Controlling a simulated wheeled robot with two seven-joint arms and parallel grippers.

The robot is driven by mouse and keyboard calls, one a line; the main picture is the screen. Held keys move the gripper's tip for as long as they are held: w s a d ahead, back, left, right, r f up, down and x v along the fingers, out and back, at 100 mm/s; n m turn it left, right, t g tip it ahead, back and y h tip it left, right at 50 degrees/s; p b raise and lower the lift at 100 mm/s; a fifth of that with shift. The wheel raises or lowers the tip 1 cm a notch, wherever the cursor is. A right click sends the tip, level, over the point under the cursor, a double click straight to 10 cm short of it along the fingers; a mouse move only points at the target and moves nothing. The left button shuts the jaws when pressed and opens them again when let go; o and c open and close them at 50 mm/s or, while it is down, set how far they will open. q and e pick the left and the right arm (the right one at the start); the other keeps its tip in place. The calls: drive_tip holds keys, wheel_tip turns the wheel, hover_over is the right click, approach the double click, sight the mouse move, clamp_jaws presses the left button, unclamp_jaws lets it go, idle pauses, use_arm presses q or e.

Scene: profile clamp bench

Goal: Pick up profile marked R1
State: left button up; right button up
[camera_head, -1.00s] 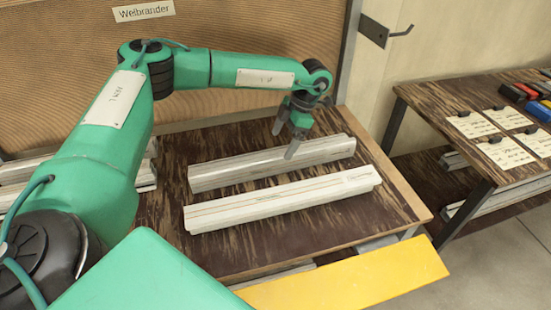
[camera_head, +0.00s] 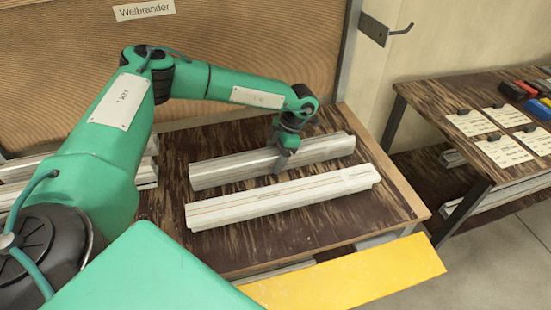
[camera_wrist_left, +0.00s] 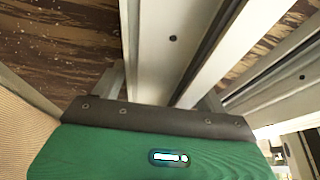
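Two long pale profiles lie side by side on the brown bench. My left gripper (camera_head: 283,158) points down at the rear profile (camera_head: 225,172), near its middle. In the left wrist view this profile (camera_wrist_left: 165,45) runs between my two fingers, one on each side. The fingers look open around it; whether they touch it I cannot tell. The front profile (camera_head: 280,200) lies apart from the gripper, nearer to me. No R1 mark is readable on either profile. My right gripper is out of view.
More profiles (camera_head: 147,174) lie at the bench's left end. A yellow panel (camera_head: 345,280) is at the bench's front edge. A side table (camera_head: 425,100) at right holds paper cards and small coloured items. A hook (camera_head: 400,30) juts from the wall. The bench is bare right of the profiles.

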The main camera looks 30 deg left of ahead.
use_arm(q)
drive_tip(key=c, duration=1.1)
